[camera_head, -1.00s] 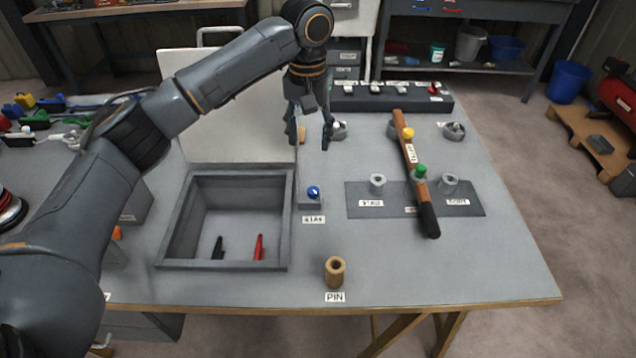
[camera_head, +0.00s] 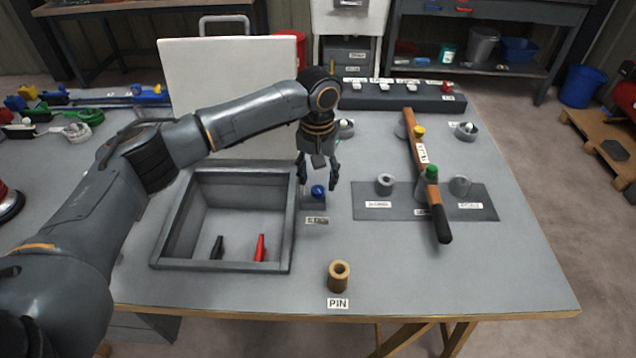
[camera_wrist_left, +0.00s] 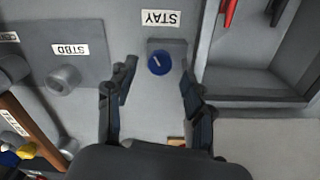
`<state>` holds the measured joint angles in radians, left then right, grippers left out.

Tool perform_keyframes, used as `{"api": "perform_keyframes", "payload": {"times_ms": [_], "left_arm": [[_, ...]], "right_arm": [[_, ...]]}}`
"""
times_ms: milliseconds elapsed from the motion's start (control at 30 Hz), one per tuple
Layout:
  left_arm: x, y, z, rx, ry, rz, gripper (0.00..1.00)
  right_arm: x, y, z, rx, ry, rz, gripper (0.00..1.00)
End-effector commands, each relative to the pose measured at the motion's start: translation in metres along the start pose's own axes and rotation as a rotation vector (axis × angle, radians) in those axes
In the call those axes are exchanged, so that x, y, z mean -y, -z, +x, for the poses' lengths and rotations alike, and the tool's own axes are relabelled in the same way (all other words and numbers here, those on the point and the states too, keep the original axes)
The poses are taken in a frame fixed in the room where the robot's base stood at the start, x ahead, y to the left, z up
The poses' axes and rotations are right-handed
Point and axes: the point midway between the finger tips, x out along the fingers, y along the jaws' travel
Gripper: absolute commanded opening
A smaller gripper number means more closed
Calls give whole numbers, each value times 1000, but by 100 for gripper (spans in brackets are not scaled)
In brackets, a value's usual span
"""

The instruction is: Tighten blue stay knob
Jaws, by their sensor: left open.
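The blue stay knob (camera_head: 318,191) sits on a small grey block beside the open bin, with a label in front of it. It shows in the left wrist view as a round blue knob (camera_wrist_left: 160,62) with a pale line on its top, just below the STAY label (camera_wrist_left: 160,18). My left gripper (camera_head: 318,184) points down over the knob. Its fingers are open, one on each side of the knob in the wrist view (camera_wrist_left: 156,80), and do not appear to touch it. My right gripper is not in view.
The grey open bin (camera_head: 170,222) left of the knob holds a black and a red clip. A white upright panel (camera_head: 215,75) stands behind it. Right is a plate (camera_head: 370,211) with posts and a wooden bar (camera_head: 416,150). A PIN holder (camera_head: 339,276) stands in front.

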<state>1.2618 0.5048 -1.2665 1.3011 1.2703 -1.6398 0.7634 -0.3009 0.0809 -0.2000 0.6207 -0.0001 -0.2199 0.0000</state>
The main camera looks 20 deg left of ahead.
Motion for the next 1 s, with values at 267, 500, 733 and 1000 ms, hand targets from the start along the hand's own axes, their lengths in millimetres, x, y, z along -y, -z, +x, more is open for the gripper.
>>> {"api": "perform_keyframes", "payload": {"times_ms": [267,500,733,1000], "left_arm": [[0,0,26,0,1,1,52],[0,0,27,0,1,1,52],[0,0,27,0,0,1,16],[0,0,26,0,0,6,0]], "right_arm": [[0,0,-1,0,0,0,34],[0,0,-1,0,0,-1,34],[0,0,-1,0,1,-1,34],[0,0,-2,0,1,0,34]]}}
